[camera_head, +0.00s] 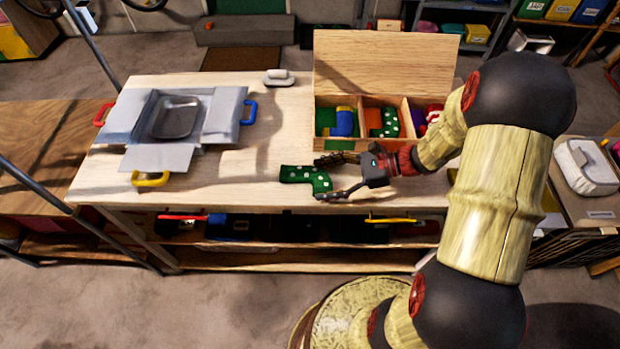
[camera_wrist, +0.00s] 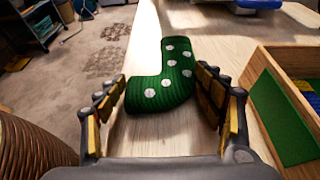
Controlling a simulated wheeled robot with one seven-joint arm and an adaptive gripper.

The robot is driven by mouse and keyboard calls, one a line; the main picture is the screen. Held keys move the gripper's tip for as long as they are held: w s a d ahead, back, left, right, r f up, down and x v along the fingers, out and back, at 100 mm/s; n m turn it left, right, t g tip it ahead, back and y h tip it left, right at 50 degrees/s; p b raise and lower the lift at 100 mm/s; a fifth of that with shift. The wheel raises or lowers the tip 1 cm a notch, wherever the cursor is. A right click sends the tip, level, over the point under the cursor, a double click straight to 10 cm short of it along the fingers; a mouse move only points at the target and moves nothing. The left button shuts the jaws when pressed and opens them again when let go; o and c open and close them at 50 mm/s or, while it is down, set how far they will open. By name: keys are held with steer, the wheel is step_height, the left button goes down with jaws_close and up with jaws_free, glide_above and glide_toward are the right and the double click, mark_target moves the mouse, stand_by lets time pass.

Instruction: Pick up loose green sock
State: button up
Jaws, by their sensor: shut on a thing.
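The loose green sock (camera_head: 297,174) with white dots lies at the front of the light wooden table, left of my gripper (camera_head: 322,178). In the wrist view the sock (camera_wrist: 177,70) is between my two fingers, with the left finger against its lower end and the right one along its other side. My gripper (camera_wrist: 160,90) is shut on the sock. The sock appears to be still at table level; I cannot tell any gap beneath it.
An open wooden box (camera_head: 385,62) with several compartments of colourful socks stands behind my gripper. A grey box with open flaps (camera_head: 220,115) and coloured handles is at the table's left. A small white-topped item (camera_head: 279,77) sits at the back. Table between is clear.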

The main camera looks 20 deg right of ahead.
steer(key=c, duration=0.5)
